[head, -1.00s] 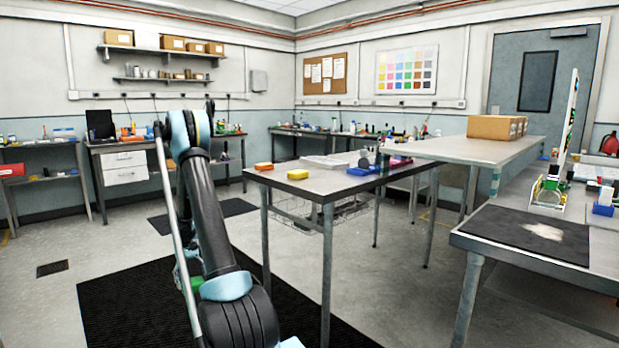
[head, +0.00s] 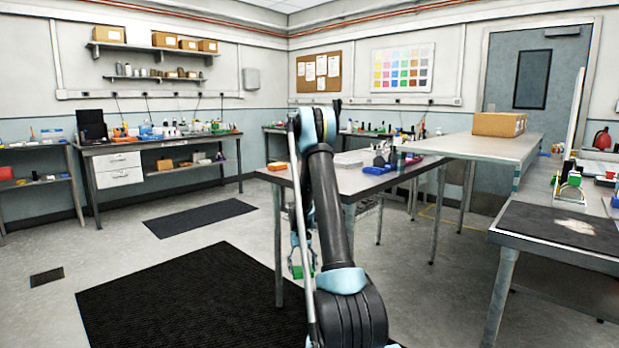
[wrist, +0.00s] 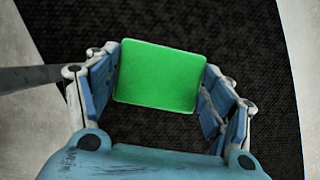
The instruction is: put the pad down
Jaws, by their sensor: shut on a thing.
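A green pad (wrist: 160,77) is held between the blue-lined fingers of my gripper (wrist: 158,90) in the wrist view. The gripper is shut on it, with one finger on each side. Below the pad lies the black floor mat, some way down. My gripper (head: 302,262) is mostly hidden there behind my arm.
A table (head: 355,183) stands in the middle with an orange block (head: 277,166) on it. A bench (head: 510,238) with a dark mat stands at right. Black mats (head: 180,300) lie on open floor at left.

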